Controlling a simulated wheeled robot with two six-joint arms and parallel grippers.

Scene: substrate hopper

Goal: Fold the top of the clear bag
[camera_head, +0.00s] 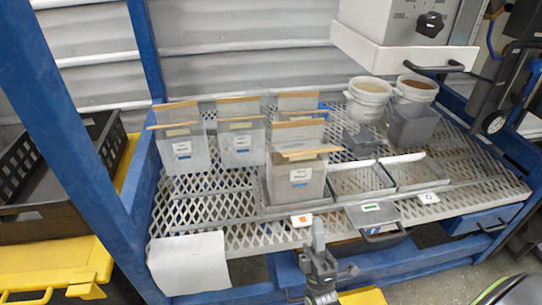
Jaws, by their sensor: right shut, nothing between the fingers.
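A clear bag (298,182) with a white label stands upright in a shallow tray (268,190) near the middle of the mesh bench. Its contents look pale grey. Tan strips run across its top, one tilted toward the right; whether the top is folded over is too small to tell. My right gripper (318,230) is at the bottom centre, in front of the bench edge, pointing up the picture. It is shut and empty, below and apart from the bag. My left gripper is not in view.
Several other labelled clear bags (241,145) stand behind and left. Empty trays (418,172) and a small scale (372,212) lie right. Blue posts (75,110) frame the left.

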